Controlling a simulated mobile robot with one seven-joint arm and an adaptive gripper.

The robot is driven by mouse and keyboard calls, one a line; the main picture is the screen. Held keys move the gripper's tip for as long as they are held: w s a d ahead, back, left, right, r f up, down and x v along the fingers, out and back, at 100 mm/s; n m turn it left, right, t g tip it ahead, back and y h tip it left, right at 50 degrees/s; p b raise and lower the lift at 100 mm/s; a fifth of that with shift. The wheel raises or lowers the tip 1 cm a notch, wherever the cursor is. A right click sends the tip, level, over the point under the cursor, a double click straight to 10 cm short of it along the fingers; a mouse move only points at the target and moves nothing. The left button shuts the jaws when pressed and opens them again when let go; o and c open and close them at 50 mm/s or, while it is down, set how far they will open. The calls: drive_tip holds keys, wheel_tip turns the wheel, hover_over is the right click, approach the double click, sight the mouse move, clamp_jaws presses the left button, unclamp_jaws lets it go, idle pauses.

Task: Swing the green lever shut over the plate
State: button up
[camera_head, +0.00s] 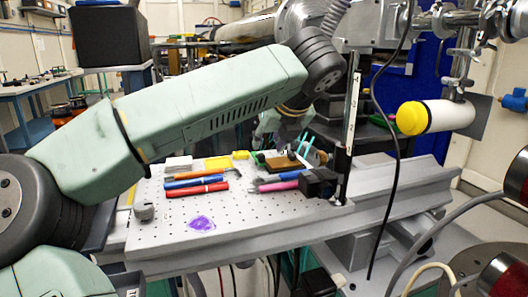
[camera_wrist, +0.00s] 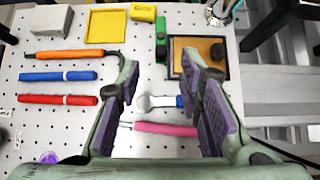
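The green lever (camera_wrist: 161,38) shows in the wrist view as a narrow green bar with a dark part, lying along the left side of the plate, not across it. The plate (camera_wrist: 184,70) has a dark rim and an orange-brown face. In the head view the brown plate (camera_head: 276,161) sits toward the back right of the perforated board; the lever is hard to make out there. My gripper (camera_wrist: 160,76) is open and empty, its purple-padded fingers spread above the board, with the lever and plate ahead of it. In the head view my arm largely hides it.
On the perforated board (camera_head: 240,222) lie an orange-handled hooked tool (camera_wrist: 70,54), a blue tool (camera_wrist: 58,76), a red tool (camera_wrist: 57,99) and a pink-handled tool (camera_wrist: 165,129). A yellow tray (camera_wrist: 105,26) and yellow box (camera_wrist: 143,12) stand behind. A black block (camera_head: 318,182) stands at the right edge.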

sight(262, 154)
drive_tip(key=x, duration=0.7)
drive_tip(key=shift+c, duration=0.5)
clamp_jaws()
